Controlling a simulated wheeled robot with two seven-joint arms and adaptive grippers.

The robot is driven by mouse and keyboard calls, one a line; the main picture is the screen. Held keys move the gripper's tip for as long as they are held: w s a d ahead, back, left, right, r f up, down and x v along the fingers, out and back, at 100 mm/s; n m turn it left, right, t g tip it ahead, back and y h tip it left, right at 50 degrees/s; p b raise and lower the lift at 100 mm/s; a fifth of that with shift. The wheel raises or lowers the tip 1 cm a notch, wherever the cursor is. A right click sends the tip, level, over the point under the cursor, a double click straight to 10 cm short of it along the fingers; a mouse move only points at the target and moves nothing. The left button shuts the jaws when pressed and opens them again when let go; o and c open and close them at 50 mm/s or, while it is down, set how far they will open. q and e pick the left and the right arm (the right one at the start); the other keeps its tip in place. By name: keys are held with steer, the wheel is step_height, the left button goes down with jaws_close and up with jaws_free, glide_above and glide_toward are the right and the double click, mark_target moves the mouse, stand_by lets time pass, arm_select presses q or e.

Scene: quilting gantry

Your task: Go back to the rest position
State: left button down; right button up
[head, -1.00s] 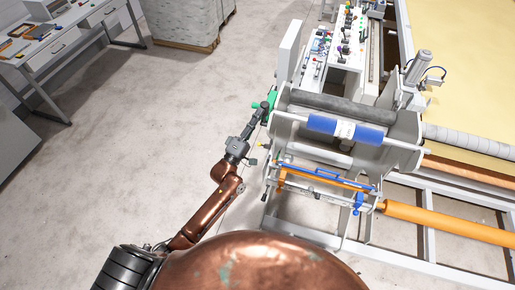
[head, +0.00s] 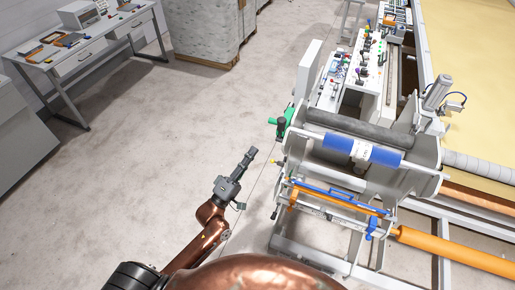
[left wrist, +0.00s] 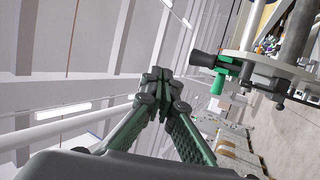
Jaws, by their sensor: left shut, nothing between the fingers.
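My left gripper (head: 247,158) is shut and empty in the head view. It hangs over bare floor, to the left of the quilting machine (head: 350,185) and apart from it. In the left wrist view its fingers (left wrist: 157,88) are closed together at the centre. A green handle with a dark knob (head: 286,122) sticks out from the machine's left side, up and to the right of the gripper; it also shows in the left wrist view (left wrist: 219,82). My right gripper is in neither view.
The machine's frame, with an orange roller (head: 455,252) and a blue-and-white roll (head: 360,150), takes up the right side. A control panel (head: 355,70) stands behind it. A desk (head: 85,55) and a wrapped stack (head: 210,30) stand far back. The floor (head: 150,150) at left is clear.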

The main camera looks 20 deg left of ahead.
arm_select(q)
steer(key=shift+s+a, duration=0.1)
steer(key=shift+a, duration=0.05)
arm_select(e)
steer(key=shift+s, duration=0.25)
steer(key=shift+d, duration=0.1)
